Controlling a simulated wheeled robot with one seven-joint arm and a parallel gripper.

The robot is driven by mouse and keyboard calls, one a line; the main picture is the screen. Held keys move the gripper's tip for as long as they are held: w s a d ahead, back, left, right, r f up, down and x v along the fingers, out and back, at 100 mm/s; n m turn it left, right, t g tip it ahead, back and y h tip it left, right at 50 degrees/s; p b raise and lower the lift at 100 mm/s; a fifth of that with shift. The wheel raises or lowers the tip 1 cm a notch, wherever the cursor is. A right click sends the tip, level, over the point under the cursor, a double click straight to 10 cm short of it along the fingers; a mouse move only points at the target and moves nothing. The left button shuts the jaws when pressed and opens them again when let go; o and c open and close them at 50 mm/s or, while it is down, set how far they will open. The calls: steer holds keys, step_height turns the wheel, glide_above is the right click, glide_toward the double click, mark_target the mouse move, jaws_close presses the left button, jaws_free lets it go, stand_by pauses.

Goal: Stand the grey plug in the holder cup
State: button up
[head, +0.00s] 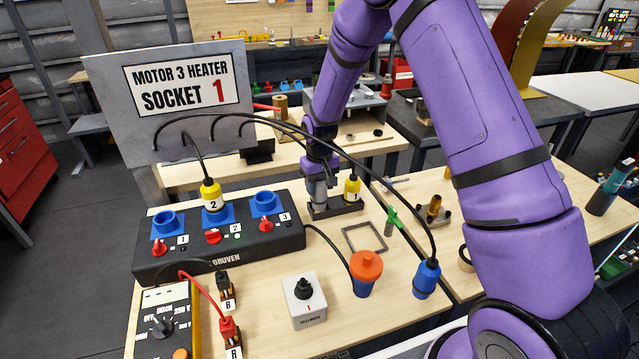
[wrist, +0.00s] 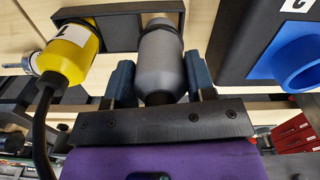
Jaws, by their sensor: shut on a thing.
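My gripper (head: 319,178) is shut on the grey plug (head: 317,193) at the left end of the dark holder (head: 347,211). In the wrist view the grey plug (wrist: 162,62) sits between the two fingers (wrist: 160,78), its far end at the holder (wrist: 112,32). I cannot tell whether that end is inside the cup or just over it. The plug looks about upright in the head view. A yellow plug marked 1 (head: 352,189) stands at the holder's right end, and also shows close beside my gripper in the wrist view (wrist: 70,50).
A black socket box (head: 160,262) with blue sockets stands left of the holder; a yellow plug marked 2 (head: 211,194) is in its middle socket.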

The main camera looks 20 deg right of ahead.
steer(key=shift+f, duration=1.25)
steer(key=o, duration=1.1)
steer(key=shift+c, duration=0.2)
step_height(320, 180, up, 11)
steer(key=shift+f, duration=0.1)
